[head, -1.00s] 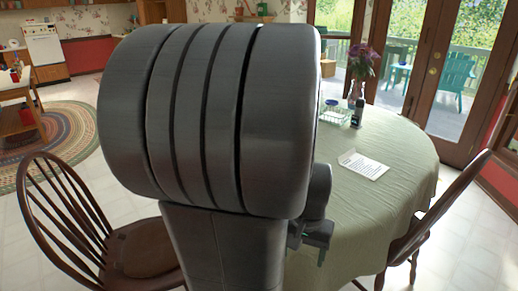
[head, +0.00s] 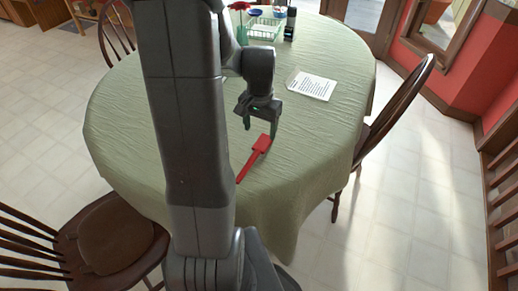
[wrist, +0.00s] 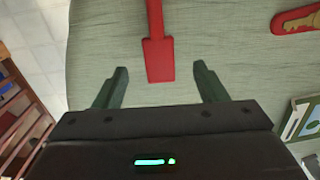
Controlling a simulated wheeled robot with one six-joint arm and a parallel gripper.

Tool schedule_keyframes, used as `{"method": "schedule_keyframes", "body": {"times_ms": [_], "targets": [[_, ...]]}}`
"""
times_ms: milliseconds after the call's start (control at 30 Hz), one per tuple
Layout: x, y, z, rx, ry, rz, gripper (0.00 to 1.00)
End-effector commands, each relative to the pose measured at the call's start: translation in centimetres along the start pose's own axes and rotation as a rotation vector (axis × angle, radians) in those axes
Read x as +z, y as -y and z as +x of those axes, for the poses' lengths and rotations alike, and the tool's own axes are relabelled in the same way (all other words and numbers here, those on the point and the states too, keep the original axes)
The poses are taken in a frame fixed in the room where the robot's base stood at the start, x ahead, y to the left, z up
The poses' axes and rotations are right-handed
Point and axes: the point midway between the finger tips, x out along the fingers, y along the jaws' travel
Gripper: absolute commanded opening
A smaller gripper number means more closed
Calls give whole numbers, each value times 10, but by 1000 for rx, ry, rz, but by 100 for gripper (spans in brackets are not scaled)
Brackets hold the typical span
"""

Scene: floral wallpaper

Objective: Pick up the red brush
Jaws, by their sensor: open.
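The red brush (head: 262,144) lies on the green tablecloth near the table's front edge. Its flat, wide end is toward my gripper, and its thin handle runs down-left, partly hidden behind my arm. My gripper (head: 260,126) is open and empty, above the table just beyond the brush's wide end. In the wrist view the wide end of the brush (wrist: 158,60) lies between the lines of the two open fingers (wrist: 161,72), with the handle running out of the top. I cannot tell the height of the fingers above the brush.
A printed sheet (head: 312,85) lies right of my gripper. A wire basket (head: 265,29) stands farther back. In the wrist view a red object with a tan shape (wrist: 298,20) lies at upper right. Chairs (head: 395,100) stand around the table.

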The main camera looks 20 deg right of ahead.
Motion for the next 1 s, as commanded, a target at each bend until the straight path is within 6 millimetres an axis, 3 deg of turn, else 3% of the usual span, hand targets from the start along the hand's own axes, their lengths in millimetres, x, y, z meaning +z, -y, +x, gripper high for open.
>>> {"method": "schedule_keyframes", "body": {"times_ms": [100, 367, 633, 1000], "targets": [[1, 0, 21, 1, 3, -1, 65], [0, -1, 39, 1, 2, -1, 65], [0, -3, 75, 1, 3, -2, 65], [-1, -3, 84, 0, -1, -1, 65]]}}
